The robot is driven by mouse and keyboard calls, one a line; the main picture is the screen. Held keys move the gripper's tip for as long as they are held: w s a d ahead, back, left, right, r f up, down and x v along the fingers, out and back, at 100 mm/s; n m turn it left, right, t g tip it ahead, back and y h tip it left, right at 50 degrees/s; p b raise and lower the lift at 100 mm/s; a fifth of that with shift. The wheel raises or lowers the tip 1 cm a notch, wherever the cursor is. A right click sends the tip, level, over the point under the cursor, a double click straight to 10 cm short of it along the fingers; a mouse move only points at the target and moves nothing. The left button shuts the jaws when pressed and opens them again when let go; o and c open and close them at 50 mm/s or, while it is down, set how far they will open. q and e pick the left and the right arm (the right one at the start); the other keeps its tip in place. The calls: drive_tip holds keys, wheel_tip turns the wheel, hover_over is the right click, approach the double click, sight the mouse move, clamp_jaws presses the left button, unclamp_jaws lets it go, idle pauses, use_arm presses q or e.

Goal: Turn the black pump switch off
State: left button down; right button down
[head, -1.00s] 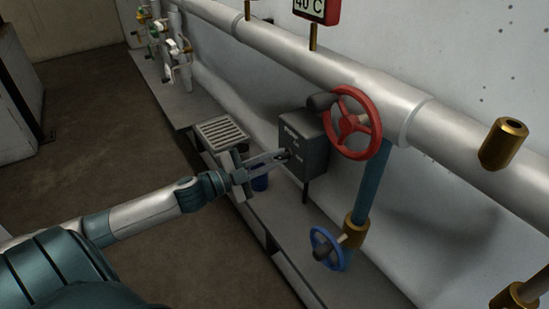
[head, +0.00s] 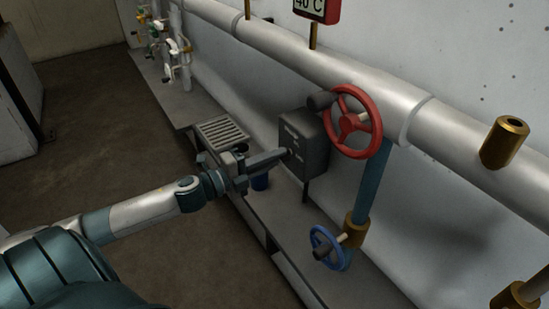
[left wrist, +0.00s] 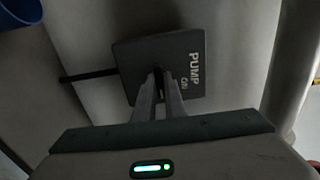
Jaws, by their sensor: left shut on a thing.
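The dark grey pump switch box (head: 308,147) stands on a thin post beside the pipe in the head view. In the left wrist view its face (left wrist: 187,50) fills the upper middle and reads "PUMP", with a smaller word under it. My left gripper (head: 286,152) reaches the face of the box from the left. In the left wrist view its two fingers (left wrist: 158,72) come together at the face, shut on the small black switch, which they mostly hide. The switch's position cannot be made out. My right gripper is not in view.
A red handwheel (head: 354,122) is close to the right of the box, on the large pipe (head: 390,85). A blue handwheel (head: 326,247) sits lower down.

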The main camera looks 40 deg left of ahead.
use_arm(q)
drive_tip(key=shift+f, duration=0.1)
drive_tip(key=c, duration=1.8)
unclamp_jaws()
drive_tip(key=shift+s, duration=0.1)
drive_tip(key=shift+b+v, duration=2.2)
drive_tip(key=shift+v, duration=6.45)
